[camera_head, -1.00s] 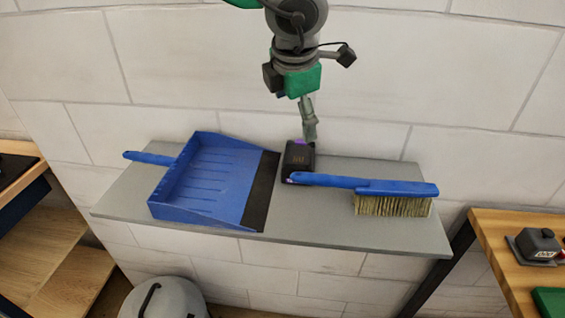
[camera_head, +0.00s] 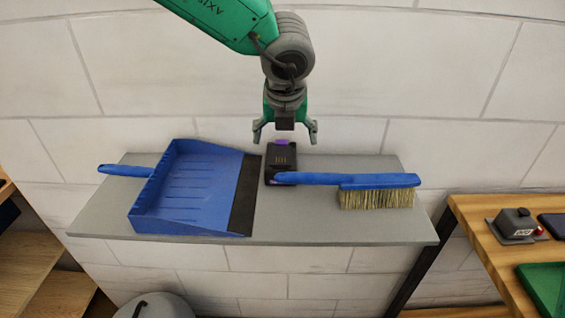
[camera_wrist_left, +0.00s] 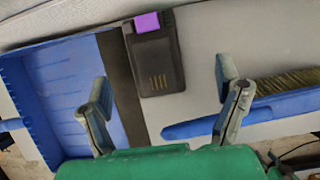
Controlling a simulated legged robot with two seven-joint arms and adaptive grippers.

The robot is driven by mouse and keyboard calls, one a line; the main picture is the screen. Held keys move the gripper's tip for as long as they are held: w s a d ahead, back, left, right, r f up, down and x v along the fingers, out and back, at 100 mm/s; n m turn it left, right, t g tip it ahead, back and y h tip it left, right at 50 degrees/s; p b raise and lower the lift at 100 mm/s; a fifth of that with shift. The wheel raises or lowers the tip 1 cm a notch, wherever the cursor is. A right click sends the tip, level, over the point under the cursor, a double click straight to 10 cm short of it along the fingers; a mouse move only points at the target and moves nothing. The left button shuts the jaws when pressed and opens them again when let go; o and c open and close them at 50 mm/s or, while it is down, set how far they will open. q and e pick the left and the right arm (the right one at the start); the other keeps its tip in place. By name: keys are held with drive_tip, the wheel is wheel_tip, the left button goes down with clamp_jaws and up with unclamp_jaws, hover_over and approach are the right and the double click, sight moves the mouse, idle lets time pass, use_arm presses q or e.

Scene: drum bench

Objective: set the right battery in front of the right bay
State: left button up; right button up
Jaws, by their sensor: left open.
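A black battery (camera_head: 281,160) with a purple top part sits on the grey wall shelf, between the dustpan and the brush. It also shows in the left wrist view (camera_wrist_left: 155,65), at the top centre, with its purple end away from the gripper base. My left gripper (camera_head: 285,135) is open and empty, pointing down just above and behind the battery in the head view. In the wrist view its fingers are spread to either side of the battery's line, apart from it. My right gripper is not in view. I cannot make out a battery bay.
A blue dustpan (camera_head: 185,190) lies left of the battery. A blue brush (camera_head: 375,181) lies right, its handle end close in front of the battery. The grey shelf (camera_head: 300,225) is bare along its front. A wooden bench (camera_head: 490,245) at right holds a green tray (camera_head: 540,285) and dark boxes.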

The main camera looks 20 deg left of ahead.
sight(281, 152)
use_arm(q)
drive_tip(key=shift+w+f, duration=0.1)
drive_tip(key=shift+f, duration=0.4)
drive_tip(key=x, duration=0.2)
drive_tip(key=a+x, duration=0.1)
drive_tip(key=x, duration=0.2)
drive_tip(key=shift+a+f, duration=0.1)
drive_tip(key=shift+a, duration=0.05)
drive_tip(key=shift+d, duration=0.4)
drive_tip(key=c, duration=1.7)
drive_tip(key=shift+c, duration=0.2)
drive_tip(key=shift+a+r, duration=0.15)
drive_tip(key=shift+r, duration=0.05)
